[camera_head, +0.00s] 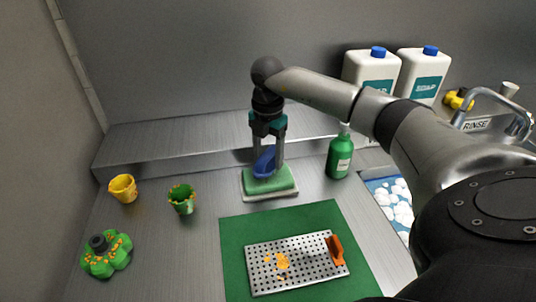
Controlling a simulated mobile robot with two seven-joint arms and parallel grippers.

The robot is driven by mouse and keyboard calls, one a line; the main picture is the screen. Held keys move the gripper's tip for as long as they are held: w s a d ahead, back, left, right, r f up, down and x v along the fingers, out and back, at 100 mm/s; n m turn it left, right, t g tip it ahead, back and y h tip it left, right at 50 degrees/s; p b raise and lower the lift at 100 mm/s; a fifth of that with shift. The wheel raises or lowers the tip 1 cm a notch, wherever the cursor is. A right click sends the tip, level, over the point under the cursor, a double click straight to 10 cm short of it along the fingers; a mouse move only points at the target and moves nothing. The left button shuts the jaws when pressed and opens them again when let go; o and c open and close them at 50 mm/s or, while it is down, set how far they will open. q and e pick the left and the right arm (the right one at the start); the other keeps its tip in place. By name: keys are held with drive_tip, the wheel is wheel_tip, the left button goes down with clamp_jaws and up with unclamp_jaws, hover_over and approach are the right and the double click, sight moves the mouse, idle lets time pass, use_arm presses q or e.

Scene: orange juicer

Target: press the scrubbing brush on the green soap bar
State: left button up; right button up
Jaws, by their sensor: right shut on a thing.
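The green soap bar (282,182) lies on a pale dish (252,197) near the raised back ledge. My right gripper (267,155) points down over it and is shut on the blue scrubbing brush (264,163). The brush is at the soap's upper side toward the left; I cannot tell whether its bristles touch the soap. The gripper's fingers hide part of the brush. My left gripper is not in view.
A green bottle (339,157) stands right of the dish. A perforated tray (297,277) with orange bits and an orange scraper (335,249) lies on a green mat (234,233) in front. A yellow cup (123,189), green cup (182,201) and green juicer part (106,258) stand left.

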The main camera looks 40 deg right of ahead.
sight(268, 152)
drive_tip(key=shift+f, duration=0.5)
idle(0.4)
drive_tip(key=shift+f, duration=0.1)
idle(1.3)
wheel_tip(268, 152, up, 7)
drive_tip(key=p, duration=0.6)
idle(0.8)
